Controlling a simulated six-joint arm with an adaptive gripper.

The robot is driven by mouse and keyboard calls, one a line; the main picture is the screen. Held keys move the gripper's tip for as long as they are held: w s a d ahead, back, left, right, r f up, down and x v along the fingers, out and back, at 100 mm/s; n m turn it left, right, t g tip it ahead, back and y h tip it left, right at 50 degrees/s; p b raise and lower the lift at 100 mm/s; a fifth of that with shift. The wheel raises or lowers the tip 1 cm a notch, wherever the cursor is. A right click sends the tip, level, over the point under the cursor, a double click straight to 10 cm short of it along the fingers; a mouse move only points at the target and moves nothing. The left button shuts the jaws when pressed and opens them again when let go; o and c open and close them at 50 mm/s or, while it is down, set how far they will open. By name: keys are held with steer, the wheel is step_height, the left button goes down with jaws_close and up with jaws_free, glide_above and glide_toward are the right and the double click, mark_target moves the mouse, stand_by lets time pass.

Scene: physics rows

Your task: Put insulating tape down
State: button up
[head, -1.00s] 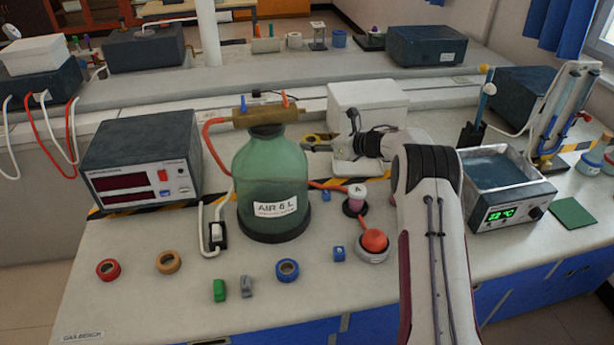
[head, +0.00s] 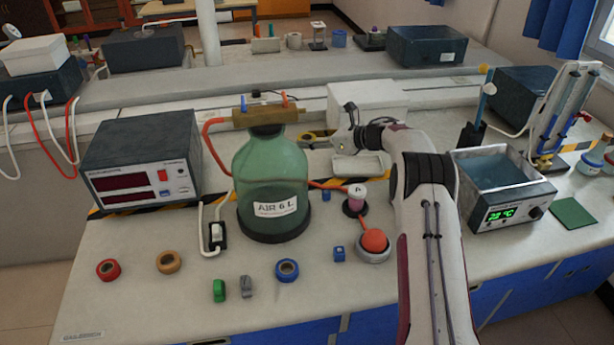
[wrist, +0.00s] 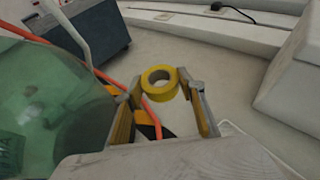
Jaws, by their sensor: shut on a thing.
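A yellow roll of insulating tape (wrist: 160,83) sits between the tips of my gripper (wrist: 162,88) in the wrist view. My gripper is shut on it, and the roll's round hole faces the camera. In the head view the yellow roll (head: 309,138) shows small behind the green bottle's right side, with my gripper (head: 326,139) reaching in from the right. I cannot tell whether the roll touches the bench. A red roll (head: 108,269), a tan roll (head: 168,262) and a blue roll (head: 287,270) lie flat along the bench front.
The green bottle (head: 270,180) stands close to my gripper, with an orange hose (wrist: 150,112) running near the roll. A white box (head: 368,104) stands behind, and a shallow white tray (head: 360,166) lies below my wrist. Bare bench shows beyond the roll in the wrist view.

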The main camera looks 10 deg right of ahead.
stand_by(0.3)
glide_above(311, 178)
steer(key=shift+w+f, duration=0.15)
steer(key=shift+f, duration=3)
steer(key=shift+f, duration=1.85)
steer(key=shift+f, duration=0.7)
